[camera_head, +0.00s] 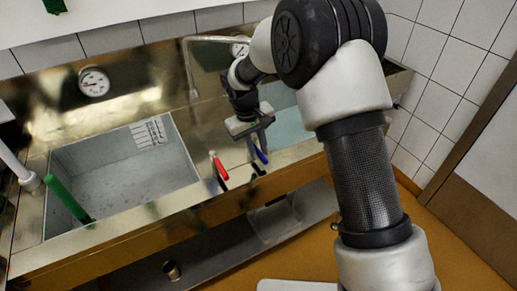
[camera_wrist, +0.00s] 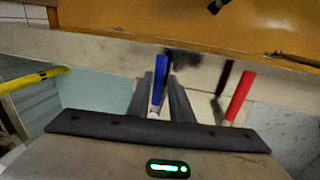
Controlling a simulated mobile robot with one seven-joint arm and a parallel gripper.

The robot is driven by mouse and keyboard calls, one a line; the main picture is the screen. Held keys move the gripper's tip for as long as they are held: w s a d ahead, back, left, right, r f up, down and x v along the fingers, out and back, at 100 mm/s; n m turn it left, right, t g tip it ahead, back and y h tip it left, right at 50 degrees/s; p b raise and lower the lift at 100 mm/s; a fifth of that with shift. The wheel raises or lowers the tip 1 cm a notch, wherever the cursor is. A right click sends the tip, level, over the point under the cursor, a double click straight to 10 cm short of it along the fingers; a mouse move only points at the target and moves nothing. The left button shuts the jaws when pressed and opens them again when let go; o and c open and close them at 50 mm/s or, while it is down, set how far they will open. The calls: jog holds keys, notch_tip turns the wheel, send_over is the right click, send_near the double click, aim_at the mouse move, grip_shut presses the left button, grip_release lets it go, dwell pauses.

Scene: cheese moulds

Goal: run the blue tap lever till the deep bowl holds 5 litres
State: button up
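The blue tap lever (camera_head: 261,156) is on the front ledge of the steel sink. In the wrist view the lever (camera_wrist: 159,78) stands between my two dark fingers. My gripper (camera_wrist: 161,88) has its fingers close on both sides of it; contact is unclear. In the head view my gripper (camera_head: 254,138) hangs over the lever. The left bowl (camera_head: 120,175) has grey walls and a marked plate (camera_head: 150,133). A right bowl (camera_head: 288,127) is mostly hidden behind my arm. Which is deeper, and the water levels, I cannot tell.
A red lever (camera_head: 219,167) stands just left of the blue one. A green pipe (camera_head: 68,200) leans in the left bowl. A bent spout (camera_head: 190,65) comes from the back. Round dials (camera_head: 94,81) sit on the back panel. A yellow pipe (camera_wrist: 35,78) shows in the wrist view.

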jog(key=shift+o, duration=1)
notch_tip(320, 180, up, 17)
jog(key=s+a, duration=0.2)
jog(key=a, duration=0.1)
jog(key=shift+d+r, duration=0.1)
dwell(0.5)
jog(key=s+d+r+m+p, duration=0.2)
jog(key=s+d+r, duration=0.3)
jog(key=d+r, duration=0.35)
jog(key=s+d+r+m+t+y+p, duration=0.1)
jog(key=s+d+m+t, duration=0.1)
jog(key=s+d, duration=0.5)
jog(key=s+d+r+m+t+p, duration=0.1)
jog(key=s+d+m+t, duration=0.1)
jog(key=s+d, duration=0.5)
jog(key=s, duration=0.6)
jog(key=shift+s+d+r+m+y, duration=0.2)
jog(key=shift+s+d+m+y, duration=0.1)
jog(key=shift+s+y, duration=0.1)
